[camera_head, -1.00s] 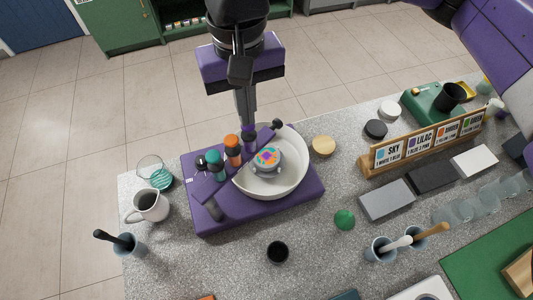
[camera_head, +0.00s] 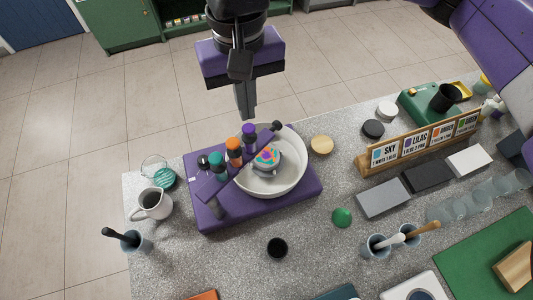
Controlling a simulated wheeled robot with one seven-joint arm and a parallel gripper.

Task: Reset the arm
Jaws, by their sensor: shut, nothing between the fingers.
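My gripper (camera_head: 246,112) is in the head view at the top centre, on my purple and black arm. Its fingers point down and are together, with nothing between them. It is above the far edge of a purple stand (camera_head: 222,216), apart from it as far as I can see. A white bowl (camera_head: 289,184) sits on the stand, with a small multicoloured round item (camera_head: 267,158) in it. A purple bar with several capped bottles, among them an orange-topped one (camera_head: 233,144) and a teal-topped one (camera_head: 216,160), crosses the bowl's left side.
A white pitcher (camera_head: 152,204) and a glass (camera_head: 154,169) stand left of the stand. A wooden card holder (camera_head: 420,150) with labelled cards stands at right. Cups with tools (camera_head: 377,246) are at the front right. Tiled floor (camera_head: 85,140) is open beyond the counter.

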